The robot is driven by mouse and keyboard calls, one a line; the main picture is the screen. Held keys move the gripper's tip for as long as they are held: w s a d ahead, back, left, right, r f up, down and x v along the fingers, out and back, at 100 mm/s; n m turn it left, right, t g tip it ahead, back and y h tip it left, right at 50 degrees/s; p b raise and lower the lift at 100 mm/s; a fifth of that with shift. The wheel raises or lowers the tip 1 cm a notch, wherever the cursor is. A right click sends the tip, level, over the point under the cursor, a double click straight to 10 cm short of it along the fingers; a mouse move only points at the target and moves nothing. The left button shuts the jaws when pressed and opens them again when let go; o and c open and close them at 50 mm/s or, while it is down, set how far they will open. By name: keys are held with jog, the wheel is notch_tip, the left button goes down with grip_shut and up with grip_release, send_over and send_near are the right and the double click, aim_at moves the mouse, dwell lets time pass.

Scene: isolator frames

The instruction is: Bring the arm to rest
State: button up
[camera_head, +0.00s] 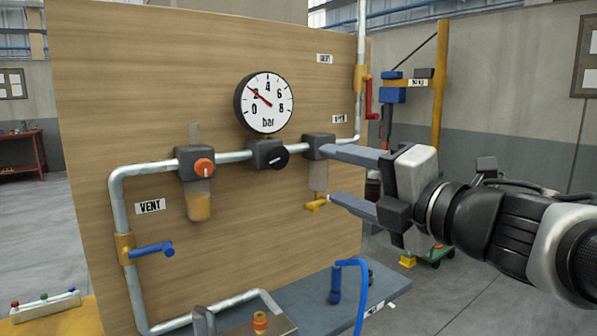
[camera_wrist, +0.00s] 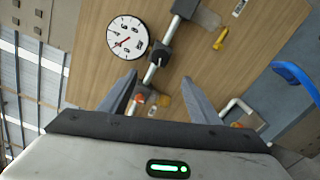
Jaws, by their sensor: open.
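My gripper (camera_head: 332,176) reaches in from the right in the head view, its two long grey fingers spread apart and pointing left. It is open with nothing between the fingers. The upper fingertip shows near the grey pipe block (camera_head: 319,146), and the lower one near a small yellow lever (camera_head: 316,204); I cannot tell whether they touch. In the wrist view my gripper (camera_wrist: 158,84) is open in front of the wooden panel (camera_wrist: 105,50), with the yellow lever (camera_wrist: 221,38) beyond it. My arm stretches out to the right.
The panel carries a gauge (camera_head: 264,102) with its needle near 2, a black knob (camera_head: 272,155), an orange knob (camera_head: 203,167), a blue valve handle (camera_head: 154,249) and a red handle (camera_head: 370,98). A blue hose (camera_head: 360,290) stands on the bench below. Open floor lies left.

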jog(key=shift+s+d, duration=0.25)
jog(key=shift+s, duration=0.1)
jog(key=w+d+m+t+h, duration=0.2)
jog(key=w+d+m+h, duration=0.1)
jog(key=d+m+h, duration=0.65)
jog(key=s+d+f+m+g+h, duration=0.35)
jog(key=f+m, duration=0.45)
jog(key=m, duration=0.3)
jog(key=s+a+f+m+g+y, duration=0.2)
jog(key=s+a+f+m+g, duration=0.2)
jog(key=s+f, duration=0.35)
jog(key=s+a+f+m+g+y, duration=0.1)
jog(key=s+a+f+m+g, duration=0.3)
jog(key=s+f, duration=0.35)
notch_tip(320, 180, up, 24)
jog(key=p, duration=2.4)
jog(key=shift+w+d+r, duration=0.25)
jog(key=shift+w, duration=0.1)
